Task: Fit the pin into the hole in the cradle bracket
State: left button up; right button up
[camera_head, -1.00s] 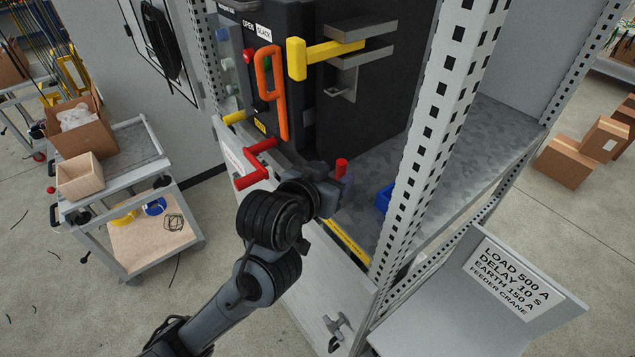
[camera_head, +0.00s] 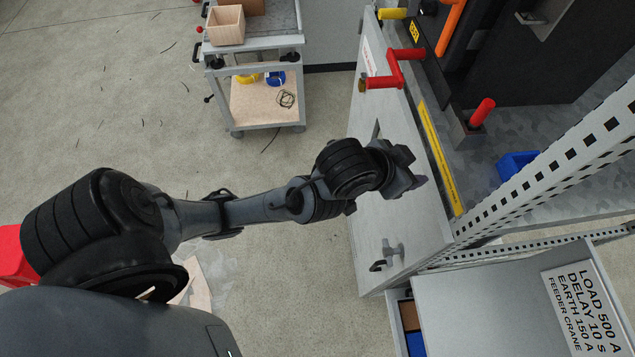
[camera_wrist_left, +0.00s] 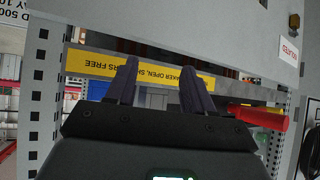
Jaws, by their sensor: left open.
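A red cylinder (camera_head: 482,111), which looks like the pin's grip, stands tilted in a small dark grey block on the cabinet floor. Any shank below it is hidden. A grey metal bracket (camera_head: 541,17) on the black panel, cut by the top edge of the head view, may be the cradle bracket; I cannot make out its hole. My left gripper (camera_head: 416,182) is in front of the pale front panel, apart from the red cylinder and to its lower left. In the left wrist view its two fingers (camera_wrist_left: 160,85) stand apart with nothing between them.
A red crank handle (camera_head: 393,72) juts from the pale front panel (camera_head: 385,225). A yellow label strip (camera_head: 440,160) runs along the cabinet edge. A perforated upright (camera_head: 570,150) and a blue bin (camera_head: 516,164) lie to the right. A trolley (camera_head: 265,100) stands behind left.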

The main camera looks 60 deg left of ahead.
pick_arm(q)
jog(key=s+a+f+g, duration=0.3)
jog(key=s+f+g, duration=0.3)
jog(key=s+f, duration=1.3)
notch_tip(320, 180, down, 2)
jog(key=shift+f+m+g+y, duration=0.1)
jog(key=shift+m+g+y, duration=0.2)
jog(key=shift+m, duration=0.1)
notch_tip(320, 180, up, 8)
jog(key=p, duration=0.8)
